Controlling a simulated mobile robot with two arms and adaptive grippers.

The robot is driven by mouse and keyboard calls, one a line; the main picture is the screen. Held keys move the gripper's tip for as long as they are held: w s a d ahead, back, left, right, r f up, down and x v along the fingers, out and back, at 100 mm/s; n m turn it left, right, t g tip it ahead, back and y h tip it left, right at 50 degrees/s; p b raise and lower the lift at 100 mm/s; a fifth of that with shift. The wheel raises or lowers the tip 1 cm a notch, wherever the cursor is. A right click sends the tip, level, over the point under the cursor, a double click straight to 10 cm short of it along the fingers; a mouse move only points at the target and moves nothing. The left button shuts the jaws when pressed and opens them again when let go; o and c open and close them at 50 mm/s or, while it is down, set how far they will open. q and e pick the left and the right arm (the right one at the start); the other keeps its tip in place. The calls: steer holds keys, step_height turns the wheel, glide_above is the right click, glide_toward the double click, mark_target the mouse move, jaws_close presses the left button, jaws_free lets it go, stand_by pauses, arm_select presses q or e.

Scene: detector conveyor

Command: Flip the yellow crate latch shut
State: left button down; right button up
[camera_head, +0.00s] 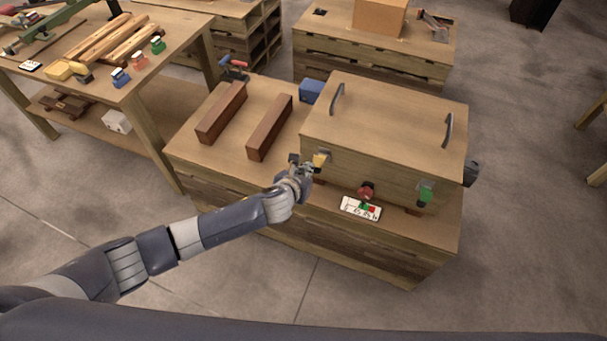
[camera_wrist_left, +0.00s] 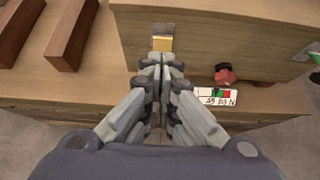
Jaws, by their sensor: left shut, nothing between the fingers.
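The wooden crate (camera_head: 385,115) stands closed on a pallet-like table. The yellow latch (camera_head: 320,160) is at the left of the crate's front face, by the lid seam. It also shows in the left wrist view (camera_wrist_left: 162,43), straight ahead of the fingertips. My left gripper (camera_head: 302,168) is shut and empty, right at or just in front of the latch; I cannot tell whether it touches. In the left wrist view its fingers (camera_wrist_left: 161,62) are together just below the yellow part. A green latch (camera_head: 426,194) is at the right of the front face. My right gripper is not in view.
A red round part (camera_head: 366,191) is low on the crate's front, above a white label card (camera_head: 361,208) on the table (camera_head: 205,158). Two brown wooden beams (camera_head: 270,127) lie left of the crate. A workbench (camera_head: 160,75) with colored latches and wood pieces stands at upper left.

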arm_select(q)
steer(key=shift+v, duration=1.9)
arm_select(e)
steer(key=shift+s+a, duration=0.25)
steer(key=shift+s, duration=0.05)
